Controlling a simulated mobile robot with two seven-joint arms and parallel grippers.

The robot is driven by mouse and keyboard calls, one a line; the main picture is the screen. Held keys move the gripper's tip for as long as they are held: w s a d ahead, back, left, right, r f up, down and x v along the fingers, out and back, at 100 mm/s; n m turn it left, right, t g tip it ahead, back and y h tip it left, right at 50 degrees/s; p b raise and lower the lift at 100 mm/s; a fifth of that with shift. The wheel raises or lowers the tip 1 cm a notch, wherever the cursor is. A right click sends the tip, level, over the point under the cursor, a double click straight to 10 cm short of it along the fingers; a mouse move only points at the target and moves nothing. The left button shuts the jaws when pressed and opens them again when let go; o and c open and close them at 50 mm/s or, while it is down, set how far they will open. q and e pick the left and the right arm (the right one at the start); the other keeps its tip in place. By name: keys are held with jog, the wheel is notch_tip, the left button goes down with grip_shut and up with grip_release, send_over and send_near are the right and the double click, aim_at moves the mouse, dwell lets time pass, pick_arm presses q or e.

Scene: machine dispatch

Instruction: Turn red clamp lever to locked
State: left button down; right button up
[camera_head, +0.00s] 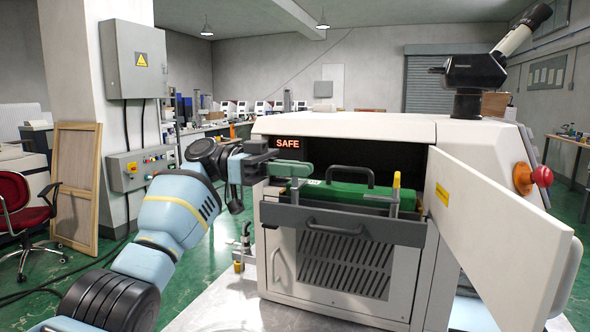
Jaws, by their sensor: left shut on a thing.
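My left gripper (268,162) is at the left front of the white machine (350,126), shut on the left end of a green lever-like handle (290,170); the fingertips are small and the exact grip is hard to see. This lever stands at the left end of the open drawer (345,222). A second upright clamp lever (396,182) with a yellow tip stands at the drawer's right end. A green block (345,194) with a black handle lies between them. No clearly red clamp lever shows. My right gripper is not in view.
A "SAFE" display (288,143) glows red above the drawer. The white machine door (500,235) is swung open on the right. A red emergency-stop knob (542,176) sits on the machine's right side. A red chair (22,215) stands far left.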

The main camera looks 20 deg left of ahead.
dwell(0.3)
pick_arm(q)
jog(key=c, duration=1.5)
grip_release()
jog(key=shift+c, duration=0.2)
jog(key=a+b, duration=0.1)
jog(key=a, duration=0.4)
jog(key=shift+w+a, duration=0.1)
jog(key=shift+w, duration=0.05)
jog(key=shift+a, duration=1.3)
jog(key=shift+f, duration=0.1)
